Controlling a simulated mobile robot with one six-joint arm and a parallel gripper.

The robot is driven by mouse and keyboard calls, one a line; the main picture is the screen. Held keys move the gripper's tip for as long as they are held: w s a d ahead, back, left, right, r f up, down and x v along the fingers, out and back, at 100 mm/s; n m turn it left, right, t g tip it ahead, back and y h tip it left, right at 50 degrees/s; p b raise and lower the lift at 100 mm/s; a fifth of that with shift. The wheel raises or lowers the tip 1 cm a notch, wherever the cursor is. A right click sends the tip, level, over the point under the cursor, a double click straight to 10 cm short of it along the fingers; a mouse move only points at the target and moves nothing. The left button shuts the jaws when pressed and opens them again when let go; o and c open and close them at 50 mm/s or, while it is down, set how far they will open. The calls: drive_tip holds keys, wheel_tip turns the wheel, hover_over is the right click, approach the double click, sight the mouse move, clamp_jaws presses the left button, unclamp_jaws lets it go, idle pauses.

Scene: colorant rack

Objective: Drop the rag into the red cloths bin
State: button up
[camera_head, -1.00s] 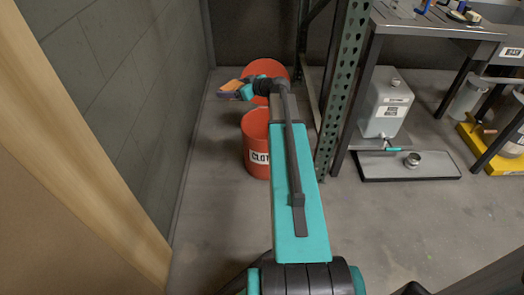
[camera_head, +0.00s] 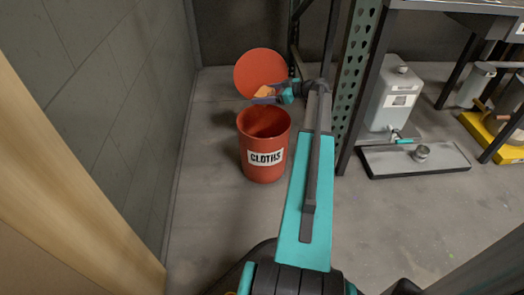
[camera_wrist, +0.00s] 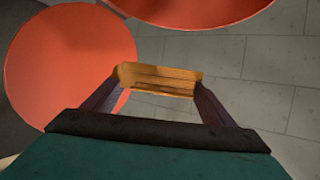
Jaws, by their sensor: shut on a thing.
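The red cloths bin (camera_head: 258,172) stands on the floor, its open mouth facing up and a white CLOTHS label on its front. Its round red lid (camera_head: 259,72) is raised behind the mouth. My gripper (camera_head: 266,94) is shut on the orange rag (camera_head: 263,91), above the back of the bin's mouth and in front of the lid. In the wrist view the rag (camera_wrist: 160,80) is pinched between both fingers. Red round surfaces of the bin and lid (camera_wrist: 70,62) show at the left and top there; which is which is hard to tell.
A green perforated rack post (camera_head: 352,80) stands right of the bin. A grey wall (camera_head: 100,90) rises at the left. A grey can (camera_head: 391,100) with a tap sits over a drip tray (camera_head: 415,160) at the right. The floor before the bin is clear.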

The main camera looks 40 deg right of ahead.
drive_tip(key=shift+s+d+f, duration=0.1)
drive_tip(key=shift+d+f, duration=0.1)
drive_tip(key=shift+d, duration=0.2)
drive_tip(key=shift+f, duration=0.15)
drive_tip(key=shift+f+b, duration=0.75)
drive_tip(key=shift+f, duration=2.1)
drive_tip(key=o, duration=1.2)
